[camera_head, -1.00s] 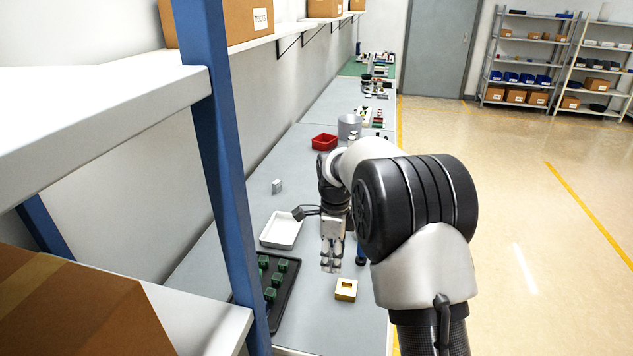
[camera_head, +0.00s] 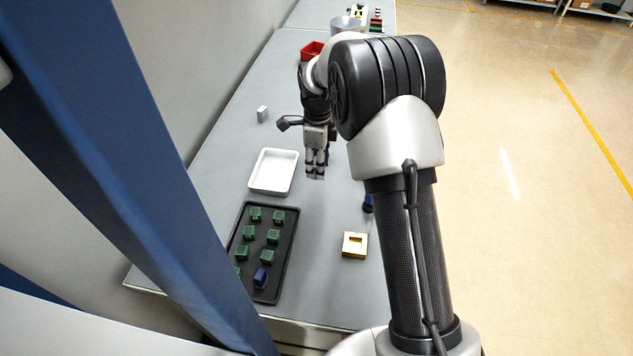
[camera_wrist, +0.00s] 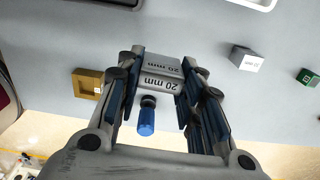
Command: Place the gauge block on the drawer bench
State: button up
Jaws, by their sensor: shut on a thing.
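The gauge block (camera_wrist: 162,77) is a grey steel block marked "20 mm", seen between my fingers in the wrist view. My gripper (camera_wrist: 160,88) is shut on it. In the head view my gripper (camera_head: 315,175) points down over the grey benchtop (camera_head: 325,245), right of a white tray; the block in it is too small to make out there. I cannot tell its height above the bench. No drawers show, so I cannot tell whether this is the drawer bench.
A black tray (camera_head: 285,255) holds green cubes and a blue one. Nearby are the white tray (camera_head: 273,190), a yellow block with a recess (camera_head: 355,244), a blue-handled item (camera_wrist: 146,122), a small grey block (camera_head: 262,113) and a red bin (camera_head: 310,50). A blue post (camera_head: 150,170) stands close at left.

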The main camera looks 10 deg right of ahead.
notch_tip(320, 180, down, 12)
jog(key=b, duration=0.2)
jog(key=shift+f+b, duration=0.15)
jog(key=shift+b, duration=0.25)
jog(key=shift+f, duration=0.2)
jog(key=o, duration=1.1)
jog(key=shift+r, duration=0.1)
